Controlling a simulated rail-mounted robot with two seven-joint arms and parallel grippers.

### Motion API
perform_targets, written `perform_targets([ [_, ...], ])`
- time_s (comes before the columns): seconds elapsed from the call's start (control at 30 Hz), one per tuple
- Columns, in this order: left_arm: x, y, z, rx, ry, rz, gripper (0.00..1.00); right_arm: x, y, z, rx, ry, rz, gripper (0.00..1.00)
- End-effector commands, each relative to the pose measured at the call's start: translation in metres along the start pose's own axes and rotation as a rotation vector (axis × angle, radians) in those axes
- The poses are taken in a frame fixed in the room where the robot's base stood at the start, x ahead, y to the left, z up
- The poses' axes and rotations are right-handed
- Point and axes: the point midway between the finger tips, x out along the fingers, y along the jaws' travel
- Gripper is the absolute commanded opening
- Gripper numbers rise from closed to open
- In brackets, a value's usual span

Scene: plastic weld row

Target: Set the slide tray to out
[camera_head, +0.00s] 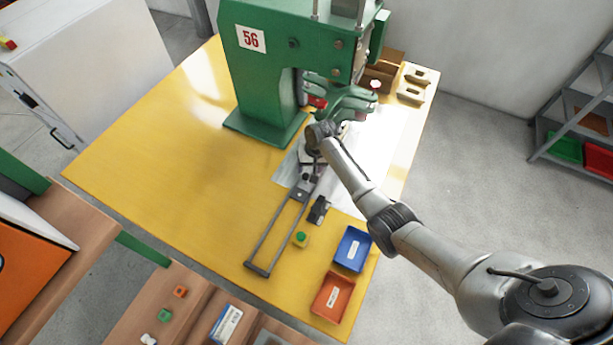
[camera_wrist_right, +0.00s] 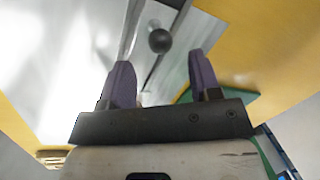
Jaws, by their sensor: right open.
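The slide rails (camera_head: 265,236) run from under the green press toward the lower left, ending in a dark cross bar. Their outer stretch is bare. The tray itself is mostly hidden at the press end by my right arm and gripper. My right gripper (camera_head: 309,160) is over the inner end of the rails, below the press head. In the right wrist view my right gripper (camera_wrist_right: 159,60) is open and empty. A dark ball knob (camera_wrist_right: 160,40) shows just beyond and between its purple fingertips, apart from both. My left gripper is not in view.
The green press (camera_head: 262,85) marked 56 stands on the yellow table (camera_head: 165,130). A dark block (camera_head: 319,210) and a small green-yellow part (camera_head: 300,239) lie beside the rails. A blue bin (camera_head: 352,249) and an orange bin (camera_head: 333,297) stand near the front right edge. The table's left side is clear.

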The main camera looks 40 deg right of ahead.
Motion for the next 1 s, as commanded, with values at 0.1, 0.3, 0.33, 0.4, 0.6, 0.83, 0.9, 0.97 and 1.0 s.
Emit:
perform_targets([
  [0.1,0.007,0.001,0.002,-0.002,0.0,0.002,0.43,0.021,0.0,0.0,0.001,-0.001,0.0,0.57],
  [0.3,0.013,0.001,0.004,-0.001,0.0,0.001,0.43,0.042,0.0,-0.001,0.001,0.001,0.0,0.57],
  [0.33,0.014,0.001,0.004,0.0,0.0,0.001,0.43,0.044,0.0,-0.001,0.0,0.001,0.0,0.57],
  [0.4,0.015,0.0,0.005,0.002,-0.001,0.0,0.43,0.047,0.0,0.0,0.0,0.001,0.0,0.57],
  [0.6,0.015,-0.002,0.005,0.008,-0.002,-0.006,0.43,0.051,0.0,0.0,0.0,0.001,0.0,0.57],
  [0.83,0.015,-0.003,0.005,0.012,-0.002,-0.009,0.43,0.051,0.0,0.0,0.0,0.001,0.0,0.56],
  [0.9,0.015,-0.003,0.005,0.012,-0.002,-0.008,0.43,0.051,0.0,0.0,0.0,0.001,0.0,0.5],
  [0.97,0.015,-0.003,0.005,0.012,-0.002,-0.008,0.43,0.051,0.0,0.0,0.0,0.001,0.0,0.44],
  [1.0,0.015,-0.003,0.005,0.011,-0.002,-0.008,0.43,0.051,0.0,0.0,0.0,0.001,0.0,0.4],
])
